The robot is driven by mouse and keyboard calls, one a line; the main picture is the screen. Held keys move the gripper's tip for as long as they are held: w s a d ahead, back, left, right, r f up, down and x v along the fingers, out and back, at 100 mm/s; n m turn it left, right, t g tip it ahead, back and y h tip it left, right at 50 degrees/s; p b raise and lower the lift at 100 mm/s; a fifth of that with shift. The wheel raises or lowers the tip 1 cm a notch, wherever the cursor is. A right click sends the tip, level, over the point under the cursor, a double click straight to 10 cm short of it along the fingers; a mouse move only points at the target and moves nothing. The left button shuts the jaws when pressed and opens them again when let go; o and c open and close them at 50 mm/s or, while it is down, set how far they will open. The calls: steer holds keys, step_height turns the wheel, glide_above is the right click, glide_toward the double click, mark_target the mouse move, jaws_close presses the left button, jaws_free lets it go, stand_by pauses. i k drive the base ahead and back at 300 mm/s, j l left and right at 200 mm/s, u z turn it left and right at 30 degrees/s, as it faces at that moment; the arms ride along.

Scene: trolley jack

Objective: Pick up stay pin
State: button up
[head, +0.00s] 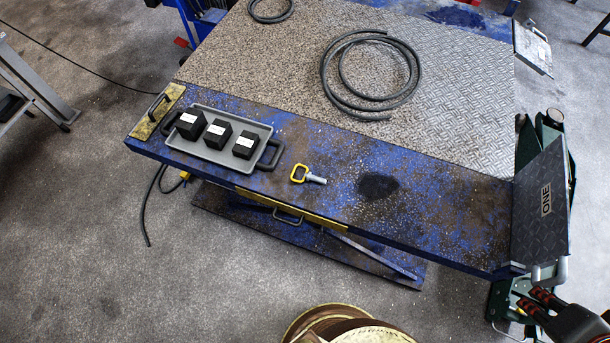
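The stay pin (315,179) lies on its side on the blue front strip of the lift table (440,210), a little left of the strip's middle. It has a yellow loop handle on the left and a short silver shank pointing right. Nothing covers it. My gripper (526,297) is at the lower right corner of the view, black with red marks, well to the right of the pin and nearer to me. Its two fingers show apart with nothing seen between them.
A grey tray (207,153) with three black weights stands left of the pin. A black hose coil (370,115) lies behind it. A green trolley jack (549,120) with a black ONE plate (540,210) stands at the table's right end, close to my gripper. The strip right of the pin is clear.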

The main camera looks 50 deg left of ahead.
mark_target(308, 177)
steer(key=u, duration=0.4)
steer(key=j+u, duration=0.1)
steer(key=u, duration=0.7)
steer(key=j+u, duration=0.1)
steer(key=u, duration=0.3)
steer(key=i+u, duration=0.1)
steer(key=u, duration=0.3)
steer(key=i+u, duration=0.2)
steer(key=u, duration=0.15)
steer(key=i+l+u, duration=0.15)
steer(key=u, duration=0.25)
steer(key=i, duration=0.05)
